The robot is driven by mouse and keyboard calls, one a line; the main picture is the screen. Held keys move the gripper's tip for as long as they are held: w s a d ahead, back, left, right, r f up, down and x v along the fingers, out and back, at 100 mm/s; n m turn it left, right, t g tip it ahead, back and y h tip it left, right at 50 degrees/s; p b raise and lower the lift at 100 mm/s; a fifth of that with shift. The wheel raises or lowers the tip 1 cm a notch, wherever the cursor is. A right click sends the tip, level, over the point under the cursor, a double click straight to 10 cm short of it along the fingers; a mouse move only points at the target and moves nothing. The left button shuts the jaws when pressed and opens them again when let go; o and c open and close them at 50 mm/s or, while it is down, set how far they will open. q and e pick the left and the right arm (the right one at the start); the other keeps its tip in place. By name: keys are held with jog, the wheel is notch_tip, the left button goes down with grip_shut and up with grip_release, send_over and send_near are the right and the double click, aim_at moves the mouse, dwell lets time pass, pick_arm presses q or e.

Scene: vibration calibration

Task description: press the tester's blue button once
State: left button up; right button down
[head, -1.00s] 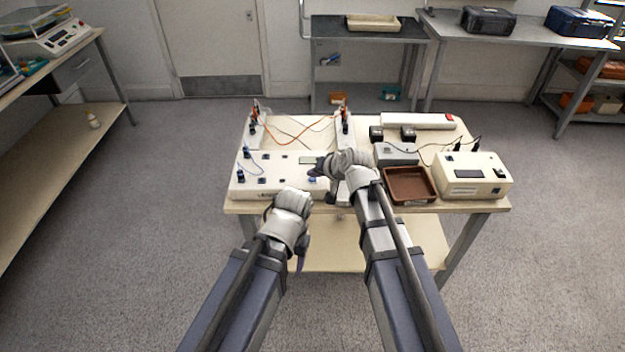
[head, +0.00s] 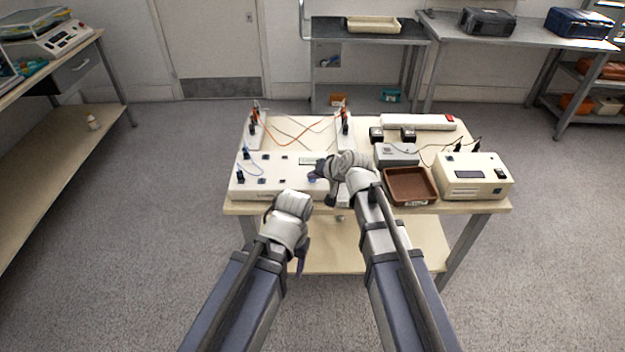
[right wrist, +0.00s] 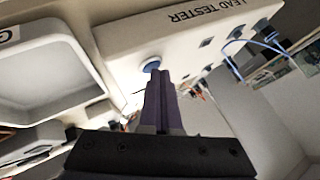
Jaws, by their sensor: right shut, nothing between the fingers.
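The tester is a long off-white box (head: 250,187) at the left front of the table, with a small lit display (head: 308,160). Its LEAD TESTER lettering shows upside down in the right wrist view (right wrist: 205,40). The round blue button (right wrist: 152,65) is on its panel in the right wrist view. My right gripper (head: 318,171) is over the right part of the tester, shut and empty. In the right wrist view its fingertips (right wrist: 158,76) are right at the button; I cannot tell whether they touch. My left gripper (head: 301,262) hangs before the table's front edge, its jaws unclear.
A brown tray (head: 385,190) and a cream instrument box (head: 475,164) stand to the right. A grey box (head: 396,154) and a power strip (head: 410,121) lie behind. Blue leads and orange leads (head: 308,131) are at the left and back.

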aim_at(314, 182)
dwell(0.3)
jog(key=shift+r+p, duration=0.75)
jog(key=shift+p, duration=0.1)
jog(key=shift+r, duration=0.1)
notch_tip(314, 182, up, 5)
jog(key=p, duration=0.5)
dwell(0.4)
jog(key=s+d+n+g+h+p, duration=0.2)
jog(key=s+g+h+p, duration=0.1)
jog(key=s, duration=1)
jog(key=s+d+n+g+h+p, duration=0.3)
jog(key=s+g, duration=0.1)
jog(key=s, duration=0.8)
jog(key=shift+s+d+f+n+g+h, duration=0.3)
jog(key=shift+s+g+h, duration=0.05)
jog(key=shift+g+h, duration=0.05)
